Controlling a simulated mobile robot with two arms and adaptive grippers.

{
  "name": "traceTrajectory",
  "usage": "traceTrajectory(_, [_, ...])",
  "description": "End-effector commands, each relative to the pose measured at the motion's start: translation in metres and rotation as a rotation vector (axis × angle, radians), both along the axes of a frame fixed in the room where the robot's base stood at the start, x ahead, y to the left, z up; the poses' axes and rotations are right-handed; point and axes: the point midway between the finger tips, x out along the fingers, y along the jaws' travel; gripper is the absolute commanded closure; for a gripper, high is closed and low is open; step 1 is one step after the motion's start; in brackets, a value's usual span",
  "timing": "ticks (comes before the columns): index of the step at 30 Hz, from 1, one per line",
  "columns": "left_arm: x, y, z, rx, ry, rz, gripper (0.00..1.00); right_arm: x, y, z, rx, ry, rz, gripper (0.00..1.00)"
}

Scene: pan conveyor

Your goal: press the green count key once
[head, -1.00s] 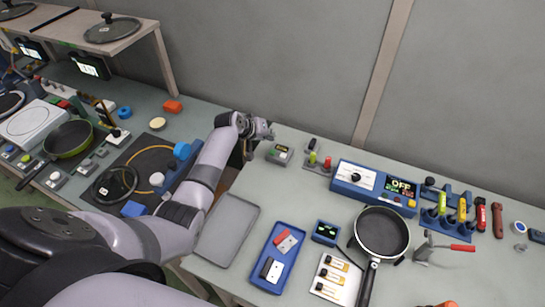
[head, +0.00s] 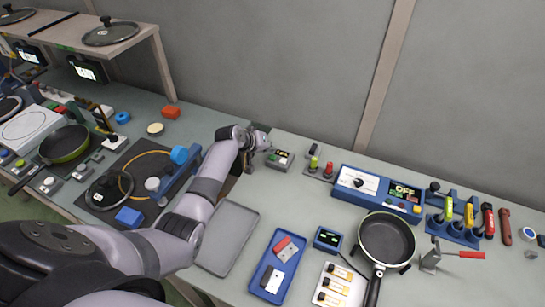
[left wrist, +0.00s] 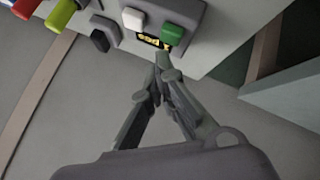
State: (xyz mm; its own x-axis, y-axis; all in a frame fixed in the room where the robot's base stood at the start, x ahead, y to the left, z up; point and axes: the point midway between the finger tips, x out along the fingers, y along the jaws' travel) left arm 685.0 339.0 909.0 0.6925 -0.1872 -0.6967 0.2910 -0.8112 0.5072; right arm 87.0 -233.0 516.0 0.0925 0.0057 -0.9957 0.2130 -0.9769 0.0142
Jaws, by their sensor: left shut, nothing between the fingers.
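The counter box (head: 280,159) is a small grey unit on the right-hand table, near its back left corner. In the left wrist view it carries a green key (left wrist: 173,34), a white key (left wrist: 133,18) and a small yellow-lit display (left wrist: 152,41) beside them. My left gripper (head: 263,141) is just behind and left of the box in the head view. In the left wrist view its fingers (left wrist: 165,70) are shut and empty, with the tips close to the green key and display. I cannot tell whether they touch. My right gripper is out of view.
A grey tray (head: 228,238), a blue tray (head: 273,268) and a frying pan (head: 387,240) lie nearer. The wall is close behind.

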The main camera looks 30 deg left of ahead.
Motion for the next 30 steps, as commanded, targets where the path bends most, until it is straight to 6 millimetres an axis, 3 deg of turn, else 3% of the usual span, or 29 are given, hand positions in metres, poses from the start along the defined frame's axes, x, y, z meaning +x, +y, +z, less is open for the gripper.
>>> traceTrajectory(30, [-0.0003,-0.0002,-0.0090,0.000,0.001,-0.001,1.00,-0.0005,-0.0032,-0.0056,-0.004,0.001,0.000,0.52])
